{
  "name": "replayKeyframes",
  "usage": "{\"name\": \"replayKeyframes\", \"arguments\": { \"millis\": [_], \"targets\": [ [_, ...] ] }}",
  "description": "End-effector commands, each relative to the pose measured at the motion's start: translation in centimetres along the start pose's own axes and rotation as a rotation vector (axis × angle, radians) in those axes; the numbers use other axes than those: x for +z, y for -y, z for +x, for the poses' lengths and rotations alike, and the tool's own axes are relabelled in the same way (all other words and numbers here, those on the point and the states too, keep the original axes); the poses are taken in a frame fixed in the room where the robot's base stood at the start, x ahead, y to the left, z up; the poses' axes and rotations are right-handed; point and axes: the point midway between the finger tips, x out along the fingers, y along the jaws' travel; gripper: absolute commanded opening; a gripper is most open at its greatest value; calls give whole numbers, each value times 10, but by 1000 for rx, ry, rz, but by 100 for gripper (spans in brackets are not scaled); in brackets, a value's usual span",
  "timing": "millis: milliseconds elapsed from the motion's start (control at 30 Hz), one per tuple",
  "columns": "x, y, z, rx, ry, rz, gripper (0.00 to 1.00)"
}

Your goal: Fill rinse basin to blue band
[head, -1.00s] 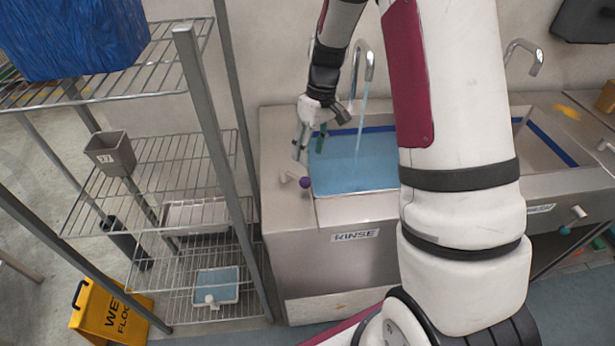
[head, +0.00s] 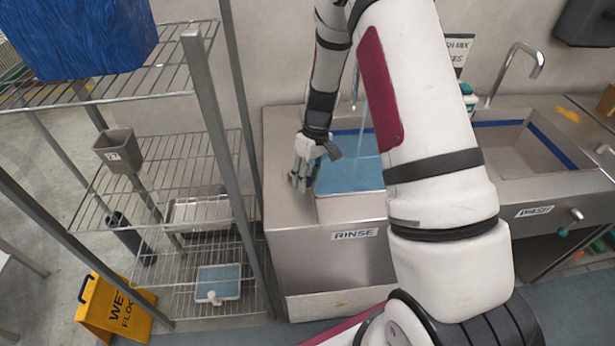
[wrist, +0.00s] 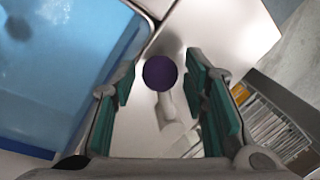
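The rinse basin (head: 345,210) holds light blue water (head: 350,176), and a stream (head: 363,125) falls into it from a tap mostly hidden by my arm. A dark blue band (head: 345,132) shows above the water along the back wall. My gripper (head: 302,176) is over the basin's left ledge, pointing down. In the wrist view, the purple knob (wrist: 160,73) of a pale lever (wrist: 172,112) lies between the open green-padded fingers (wrist: 160,80), with gaps on both sides. The knob is hidden in the head view. The water (wrist: 65,65) also shows in the wrist view.
A second, empty basin (head: 500,137) with its own tap (head: 518,65) is at right. A wire rack (head: 200,110) stands close left, holding a small grey bin (head: 118,152) and trays. A yellow wet-floor sign (head: 115,310) stands below left.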

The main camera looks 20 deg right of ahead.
Motion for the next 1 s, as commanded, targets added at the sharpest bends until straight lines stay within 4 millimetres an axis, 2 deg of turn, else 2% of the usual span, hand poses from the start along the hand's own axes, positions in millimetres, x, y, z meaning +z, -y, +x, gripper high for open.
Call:
{"name": "replayKeyframes", "arguments": {
  "millis": [33,133,567,1000],
  "targets": [
    [0,0,0,0,0,0,22],
    [0,0,0,0,0,0,0],
    [1,4,0,-1,-9,48,0],
    [3,26,4,0,-70,367,0]
  ]
}}
